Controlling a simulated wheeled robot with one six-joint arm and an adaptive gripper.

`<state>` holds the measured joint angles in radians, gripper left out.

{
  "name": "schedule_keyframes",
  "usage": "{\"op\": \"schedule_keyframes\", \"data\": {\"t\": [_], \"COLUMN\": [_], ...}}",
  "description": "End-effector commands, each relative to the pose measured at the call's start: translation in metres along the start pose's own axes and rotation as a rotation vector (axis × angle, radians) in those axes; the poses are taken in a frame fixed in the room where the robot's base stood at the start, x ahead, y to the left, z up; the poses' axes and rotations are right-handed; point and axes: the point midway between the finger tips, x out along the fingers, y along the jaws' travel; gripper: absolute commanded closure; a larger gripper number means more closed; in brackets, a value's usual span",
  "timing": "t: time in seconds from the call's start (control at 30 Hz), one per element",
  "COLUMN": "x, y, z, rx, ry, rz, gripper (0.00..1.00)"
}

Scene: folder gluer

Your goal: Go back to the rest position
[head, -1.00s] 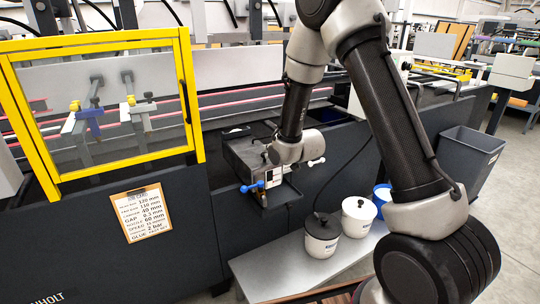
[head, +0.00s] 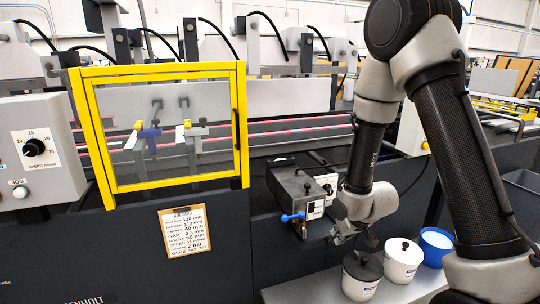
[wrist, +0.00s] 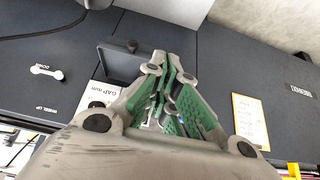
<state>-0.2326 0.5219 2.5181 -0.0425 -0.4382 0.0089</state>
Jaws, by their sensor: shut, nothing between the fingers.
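My gripper (head: 343,237) hangs at the end of my bent arm in the head view, low in front of the machine and just right of the grey glue unit (head: 292,190). It is empty. In the wrist view its green-padded fingers (wrist: 168,105) are closed together with nothing between them. The glue unit has a blue-handled lever (head: 293,217) at its front. A gap in depth between gripper and unit is hard to judge.
White pots (head: 403,260) and a dark-lidded pot (head: 362,274) stand on a grey bench (head: 290,293) below the gripper. A yellow-framed guard (head: 240,125) and a job card (head: 185,230) are to the left. A control box (head: 36,150) is at far left.

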Motion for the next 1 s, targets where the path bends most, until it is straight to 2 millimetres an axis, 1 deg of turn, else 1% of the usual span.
{"op": "schedule_keyframes", "data": {"t": [0.07, 0.1, 0.17, 0.2, 0.27, 0.3, 0.37, 0.4, 0.47, 0.5, 0.57, 0.6, 0.7, 0.8, 0.9, 1.0], "x": [-0.022, -0.037, -0.066, -0.089, -0.124, -0.147, -0.181, -0.204, -0.236, -0.256, -0.285, -0.303, -0.338, -0.363, -0.381, -0.391], "y": [0.003, 0.006, 0.010, 0.013, 0.017, 0.020, 0.022, 0.024, 0.025, 0.026, 0.027, 0.028, 0.030, 0.033, 0.036, 0.037], "z": [0.020, 0.030, 0.041, 0.048, 0.056, 0.061, 0.068, 0.072, 0.077, 0.081, 0.086, 0.088, 0.091, 0.085, 0.082, 0.081], "rx": [0.007, 0.014, 0.028, 0.039, 0.058, 0.071, 0.091, 0.104, 0.123, 0.136, 0.155, 0.167, 0.194, 0.213, 0.227, 0.235], "ry": [-0.129, -0.196, -0.286, -0.340, -0.408, -0.444, -0.483, -0.503, -0.518, -0.520, -0.511, -0.495, -0.419, -0.306, -0.223, -0.176], "rz": [0.008, 0.012, 0.020, 0.024, 0.030, 0.033, 0.037, 0.039, 0.042, 0.045, 0.049, 0.053, 0.066, 0.084, 0.101, 0.111], "gripper": [1.00, 1.00, 1.00, 1.00, 1.00, 1.00, 1.00, 1.00, 1.00, 1.00, 1.00, 1.00, 1.00, 1.00, 1.00, 1.00]}}
